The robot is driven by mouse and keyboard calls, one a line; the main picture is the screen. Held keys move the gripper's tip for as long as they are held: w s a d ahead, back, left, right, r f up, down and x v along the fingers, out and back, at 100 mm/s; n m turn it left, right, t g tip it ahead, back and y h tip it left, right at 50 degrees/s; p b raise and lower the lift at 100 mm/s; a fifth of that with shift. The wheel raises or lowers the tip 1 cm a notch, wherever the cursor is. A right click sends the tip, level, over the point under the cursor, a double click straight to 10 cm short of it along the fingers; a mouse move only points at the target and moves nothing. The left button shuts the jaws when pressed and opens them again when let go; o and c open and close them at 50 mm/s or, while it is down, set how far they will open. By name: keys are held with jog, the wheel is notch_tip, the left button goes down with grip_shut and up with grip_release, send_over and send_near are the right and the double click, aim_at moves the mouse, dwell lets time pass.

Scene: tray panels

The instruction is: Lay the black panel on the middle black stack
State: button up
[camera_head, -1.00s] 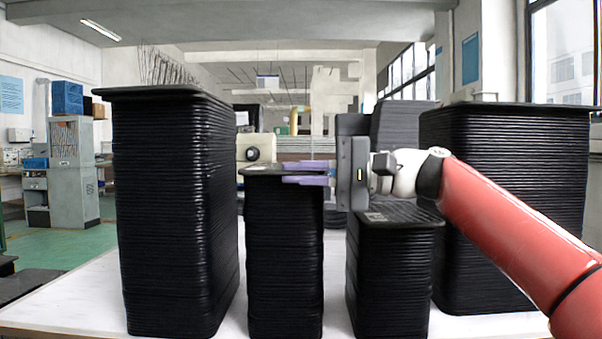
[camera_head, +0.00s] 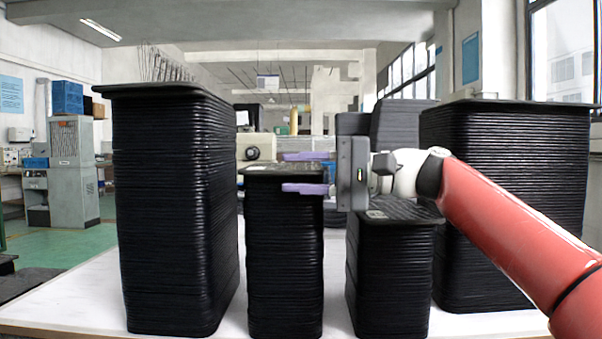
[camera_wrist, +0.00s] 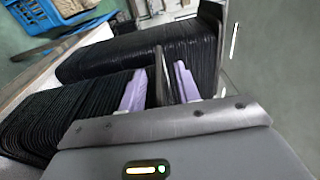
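My gripper (camera_head: 308,172) has two purple fingers spread apart, one above and one below the top level of the shorter black stack (camera_head: 284,255) left of centre. A black panel (camera_head: 270,171) lies flat on top of that stack, its right part partly covered by the fingers in the head view. In the wrist view my gripper (camera_wrist: 160,80) shows a gap between the fingers, with a thin dark panel edge (camera_wrist: 159,72) between them. The fingers look clear of it, but exact contact is hard to tell.
A tall black stack (camera_head: 175,215) stands on the left and another (camera_head: 510,200) on the right, partly behind my arm. A lower black stack (camera_head: 390,275) stands right of centre, beneath my gripper's body. The white table (camera_head: 75,305) is bare at the front left.

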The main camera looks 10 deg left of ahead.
jog(key=d, duration=0.5)
jog(key=w+d, duration=0.1)
jog(key=d, duration=0.1)
jog(key=shift+w+d+b, duration=0.1)
jog(key=shift+d+b, duration=0.25)
jog(key=shift+d, duration=0.05)
